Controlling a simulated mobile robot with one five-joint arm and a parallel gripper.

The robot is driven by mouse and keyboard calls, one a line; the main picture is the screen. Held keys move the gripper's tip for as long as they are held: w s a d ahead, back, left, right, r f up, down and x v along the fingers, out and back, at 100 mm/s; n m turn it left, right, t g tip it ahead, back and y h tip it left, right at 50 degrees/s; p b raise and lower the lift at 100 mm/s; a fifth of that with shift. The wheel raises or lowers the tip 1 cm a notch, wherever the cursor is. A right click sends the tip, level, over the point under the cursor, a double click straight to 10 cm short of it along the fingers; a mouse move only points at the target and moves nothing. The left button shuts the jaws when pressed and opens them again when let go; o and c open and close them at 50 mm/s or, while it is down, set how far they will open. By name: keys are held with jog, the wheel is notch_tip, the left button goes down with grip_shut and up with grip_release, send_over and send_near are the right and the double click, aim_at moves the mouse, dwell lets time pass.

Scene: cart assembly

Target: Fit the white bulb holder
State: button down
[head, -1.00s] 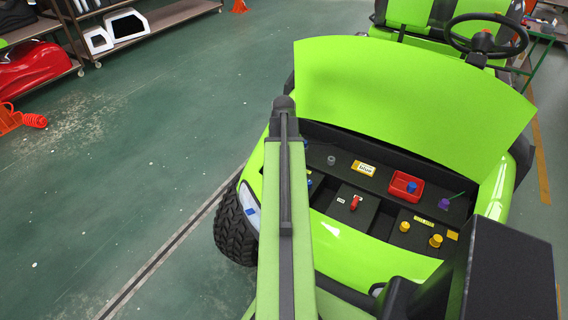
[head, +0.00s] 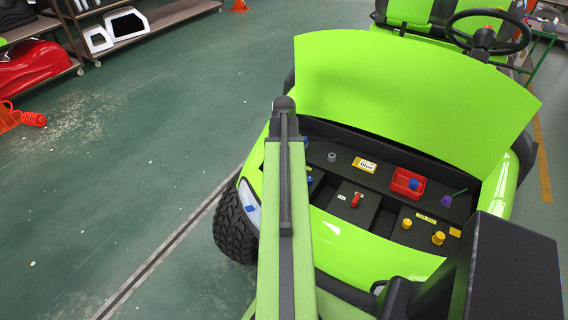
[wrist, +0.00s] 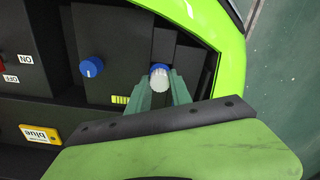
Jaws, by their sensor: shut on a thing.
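The white bulb holder (wrist: 160,84) is a small ribbed cylinder at the upper middle of the wrist view, with blue at its far end. My gripper (wrist: 161,88) is shut on it, one green finger on each side. In the head view my arm hides the gripper and holder.
The open cart bay holds a red tray with a blue piece (head: 408,182), a red switch (head: 356,199), yellow knobs (head: 437,238), a purple piece (head: 446,201) and a yellow "blue" label (head: 364,165). The raised green hood (head: 410,90) stands behind.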

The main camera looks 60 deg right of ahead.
jog(key=shift+f+b, duration=0.55)
jog(key=shift+f, duration=0.1)
jog(key=c, duration=1.1)
grip_release()
jog(key=shift+r, duration=0.1)
notch_tip(320, 180, up, 17)
jog(key=p, duration=1.7)
jog(key=shift+r+p, duration=0.2)
jog(key=shift+p, duration=0.15)
jog(key=shift+w, duration=0.1)
